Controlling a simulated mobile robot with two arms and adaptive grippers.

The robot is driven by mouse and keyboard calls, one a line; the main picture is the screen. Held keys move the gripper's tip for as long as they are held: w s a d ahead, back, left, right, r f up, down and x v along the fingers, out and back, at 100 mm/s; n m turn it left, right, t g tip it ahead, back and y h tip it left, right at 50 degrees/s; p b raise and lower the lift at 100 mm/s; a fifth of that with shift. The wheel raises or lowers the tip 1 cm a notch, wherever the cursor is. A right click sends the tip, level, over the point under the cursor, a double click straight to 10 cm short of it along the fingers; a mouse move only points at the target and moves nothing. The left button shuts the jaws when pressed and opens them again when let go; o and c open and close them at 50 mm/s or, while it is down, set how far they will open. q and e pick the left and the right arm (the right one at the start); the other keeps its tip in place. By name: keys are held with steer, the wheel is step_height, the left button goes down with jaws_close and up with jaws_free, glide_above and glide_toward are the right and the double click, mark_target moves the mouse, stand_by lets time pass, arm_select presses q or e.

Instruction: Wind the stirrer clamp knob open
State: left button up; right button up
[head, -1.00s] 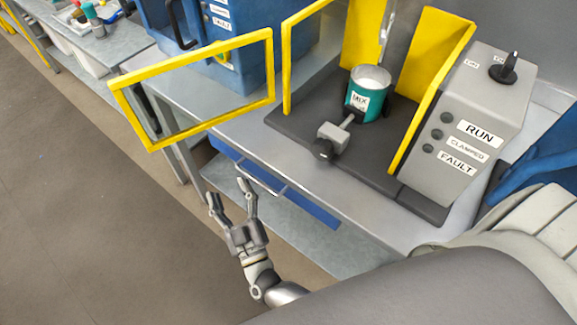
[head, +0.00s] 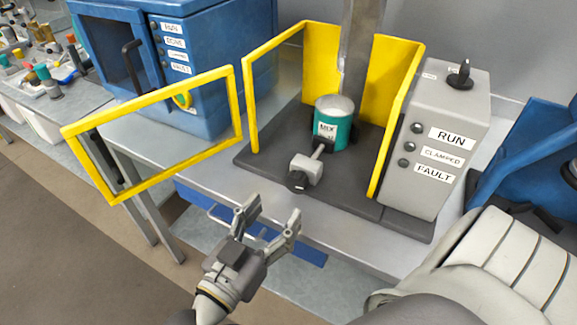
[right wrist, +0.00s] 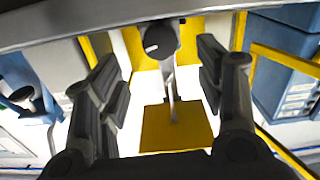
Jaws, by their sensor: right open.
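The clamp's dark round knob (head: 297,182) sits at the front of a light grey clamp block (head: 307,168), near the front edge of the dark base. A short rod joins the block to a teal pot (head: 326,137) with a MIX label. My right gripper (head: 270,213) is open and empty, in front of and below the knob, apart from it. In the right wrist view, a dark round knob (right wrist: 159,42) shows between and beyond the open fingers. My left gripper is not in view.
A yellow-framed guard door (head: 190,92) stands swung open at left. Yellow guard panels (head: 395,120) flank the pot. A grey control box (head: 432,145) labelled RUN, CLAMPED and FAULT stands at right. A blue cabinet (head: 205,75) stands behind left. The bench front is clear.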

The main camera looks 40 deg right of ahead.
mark_target(293, 185)
steer(key=x, duration=0.7)
steer(key=shift+a, duration=0.1)
steer(key=c, duration=1)
steer(key=n+p, duration=0.1)
steer(key=p, duration=0.5)
steer(key=n+p, duration=0.2)
steer(key=p, duration=0.4)
steer(key=shift+r, duration=0.4)
steer(key=shift+c, duration=0.2)
steer(key=shift+f+n+p, duration=0.15)
steer(key=shift+n+p, duration=0.35)
steer(key=shift+p, duration=0.35)
steer(key=shift+f, duration=0.15)
